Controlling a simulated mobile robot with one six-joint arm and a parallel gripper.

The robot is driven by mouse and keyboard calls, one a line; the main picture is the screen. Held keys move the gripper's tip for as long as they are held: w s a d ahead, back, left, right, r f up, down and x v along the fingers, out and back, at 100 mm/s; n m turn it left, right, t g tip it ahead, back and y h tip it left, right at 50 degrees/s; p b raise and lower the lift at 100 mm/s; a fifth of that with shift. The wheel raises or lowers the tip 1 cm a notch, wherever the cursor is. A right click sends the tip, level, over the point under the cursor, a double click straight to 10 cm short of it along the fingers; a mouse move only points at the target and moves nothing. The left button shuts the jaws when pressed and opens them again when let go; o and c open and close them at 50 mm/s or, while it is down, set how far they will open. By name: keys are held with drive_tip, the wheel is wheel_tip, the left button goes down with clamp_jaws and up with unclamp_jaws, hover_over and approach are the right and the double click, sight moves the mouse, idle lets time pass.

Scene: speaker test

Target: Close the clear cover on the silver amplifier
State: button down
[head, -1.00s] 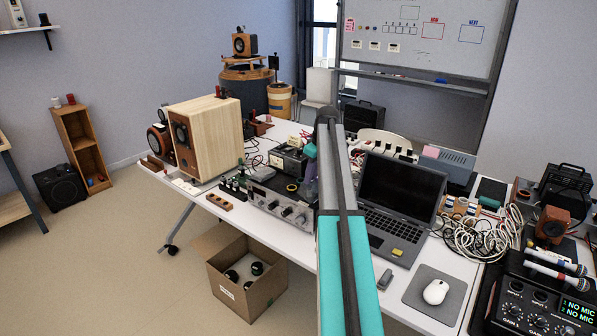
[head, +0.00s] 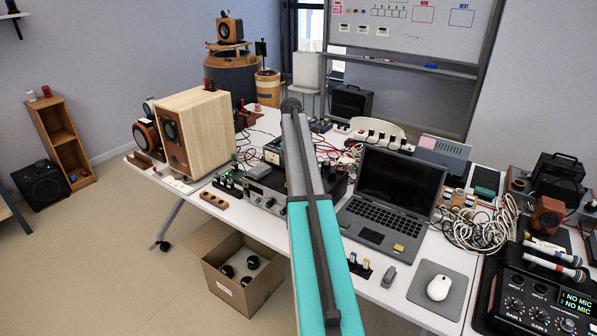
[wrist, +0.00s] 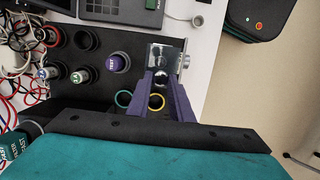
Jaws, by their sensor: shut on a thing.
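The silver amplifier (head: 262,197) sits on the white table, its knobbed front toward the table's front edge. My arm hides its right part in the head view. In the wrist view, the purple fingers of my gripper (wrist: 162,86) are close together at the near edge of a small, shiny clear panel (wrist: 165,55), which looks like the cover. They are shut on what appears to be its edge; the exact contact is small and dark. A silver knob (wrist: 185,61) shows to the panel's right. The gripper is hidden behind my arm in the head view. The cover's angle is unclear.
In the wrist view, a dark surface with several round wells and cylinders (wrist: 118,62) lies left of the fingers. A yellow ring (wrist: 156,101) and a teal ring (wrist: 123,98) are close by. An open laptop (head: 388,195) and a wooden speaker (head: 195,130) flank the amplifier.

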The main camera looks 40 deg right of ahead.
drive_tip(key=shift+s+d+f, duration=0.1)
drive_tip(key=shift+s+f, duration=0.05)
drive_tip(key=c, duration=1.6)
unclamp_jaws()
drive_tip(key=shift+w+a+r+p, duration=0.2)
drive_tip(key=shift+w+r, duration=0.25)
drive_tip(key=shift+r, duration=1.8)
drive_tip(key=shift+w+a+r+p, duration=0.1)
drive_tip(key=shift+w+r+p, duration=0.3)
drive_tip(key=shift+r, duration=1.9)
drive_tip(key=shift+w+a+r+p, duration=0.1)
drive_tip(key=shift+w+r, duration=0.45)
drive_tip(key=shift+r, duration=1.7)
